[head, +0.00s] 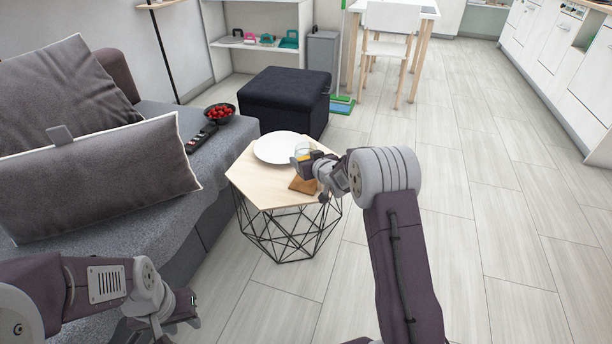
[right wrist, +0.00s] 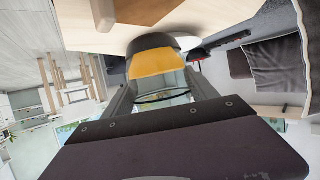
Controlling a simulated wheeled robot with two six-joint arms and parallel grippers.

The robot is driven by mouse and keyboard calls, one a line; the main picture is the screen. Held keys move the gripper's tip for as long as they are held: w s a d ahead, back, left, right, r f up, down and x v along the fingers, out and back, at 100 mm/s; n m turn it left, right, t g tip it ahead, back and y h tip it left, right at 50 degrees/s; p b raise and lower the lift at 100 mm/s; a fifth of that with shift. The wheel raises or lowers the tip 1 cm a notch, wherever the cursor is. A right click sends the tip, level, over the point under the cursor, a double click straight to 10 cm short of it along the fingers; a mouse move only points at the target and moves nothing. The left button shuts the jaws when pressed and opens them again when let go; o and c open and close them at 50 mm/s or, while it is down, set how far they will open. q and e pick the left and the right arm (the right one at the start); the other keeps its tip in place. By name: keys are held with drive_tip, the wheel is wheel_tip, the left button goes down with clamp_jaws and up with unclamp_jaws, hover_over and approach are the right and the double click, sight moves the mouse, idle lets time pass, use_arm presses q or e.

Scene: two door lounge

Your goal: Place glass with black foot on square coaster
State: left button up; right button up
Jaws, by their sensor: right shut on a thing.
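My right gripper (head: 311,162) is over the small hexagonal table and shut on a glass (head: 301,150). In the right wrist view the glass (right wrist: 158,68) sits between the fingers, with a dark foot and yellow-orange contents. Its foot is close to the pale tabletop; I cannot tell whether it touches. The square brown coaster (head: 302,186) lies near the table's front edge, partly hidden by my right gripper, with the glass a little beyond it in the head view. My left gripper (head: 186,314) is low at the left beside the sofa, away from the table; its jaw opening is unclear.
A white plate (head: 280,147) lies on the wooden tabletop (head: 250,180), just left of the glass. A grey sofa (head: 140,210) stands left, with a bowl of red fruit (head: 220,114) and a remote (head: 201,138). A dark ottoman (head: 285,100) stands behind. The floor to the right is clear.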

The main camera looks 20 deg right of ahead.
drive_tip(key=shift+w+a, duration=0.1)
drive_tip(key=shift+w, duration=0.1)
wheel_tip(320, 180, down, 4)
drive_tip(key=b, duration=0.3)
drive_tip(key=shift+f, duration=0.25)
drive_tip(key=shift+s+r, duration=0.1)
drive_tip(key=shift+r, duration=0.2)
drive_tip(key=shift+f, duration=0.2)
drive_tip(key=o, duration=1.5)
drive_tip(key=shift+o, duration=0.2)
drive_tip(key=shift+r, duration=0.1)
